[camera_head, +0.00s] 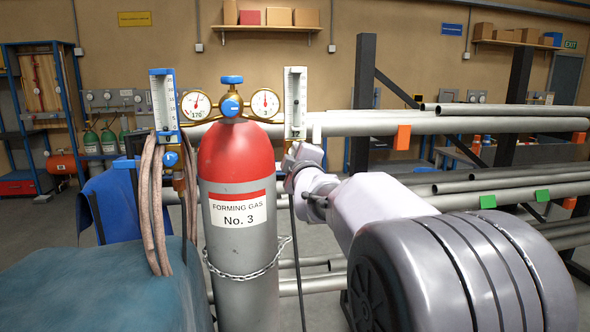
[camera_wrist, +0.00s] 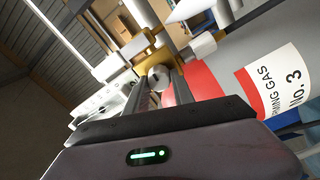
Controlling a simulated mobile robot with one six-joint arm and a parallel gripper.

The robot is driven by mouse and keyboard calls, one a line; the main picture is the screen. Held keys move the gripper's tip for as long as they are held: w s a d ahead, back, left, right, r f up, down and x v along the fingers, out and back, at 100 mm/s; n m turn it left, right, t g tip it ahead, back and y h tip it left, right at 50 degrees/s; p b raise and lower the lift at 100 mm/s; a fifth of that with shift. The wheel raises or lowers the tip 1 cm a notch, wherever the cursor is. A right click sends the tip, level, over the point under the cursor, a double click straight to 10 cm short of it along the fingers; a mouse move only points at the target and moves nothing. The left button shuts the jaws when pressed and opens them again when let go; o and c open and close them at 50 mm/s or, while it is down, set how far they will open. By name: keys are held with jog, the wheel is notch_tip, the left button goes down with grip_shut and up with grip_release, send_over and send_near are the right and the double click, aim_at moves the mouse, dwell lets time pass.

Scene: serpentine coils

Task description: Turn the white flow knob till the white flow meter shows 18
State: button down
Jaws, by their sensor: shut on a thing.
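The white flow meter (camera_head: 295,98) stands upright to the right of the red-topped cylinder, its scale facing the head camera. Its numbers and float are too small to read. My gripper (camera_head: 298,158) is at the meter's lower end and hides the white flow knob in the head view. In the wrist view my gripper (camera_wrist: 160,86) has its two fingers on either side of the round, pale white flow knob (camera_wrist: 159,75), shut on it. Brass fittings (camera_wrist: 145,47) show just beyond the knob.
The cylinder No. 3 (camera_head: 238,190) stands close left of my gripper, with two gauges (camera_head: 265,103) and a blue regulator knob (camera_head: 231,105) above. A blue flow meter (camera_head: 164,100) with hoses is further left. Pipe racks (camera_head: 470,125) run behind my arm.

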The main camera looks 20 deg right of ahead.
jog(key=shift+r+m+h+b, duration=0.15)
jog(key=shift+m+h+b, duration=0.15)
jog(key=shift+m+b, duration=3.5)
jog(key=shift+m+p, duration=1.05)
jog(key=shift+m, duration=0.15)
jog(key=c, duration=1.1)
grip_release()
jog(key=shift+d, duration=0.1)
jog(key=p+v, duration=0.2)
jog(key=v, duration=1.5)
jog(key=shift+s+r, duration=0.15)
jog(key=shift+s, duration=0.1)
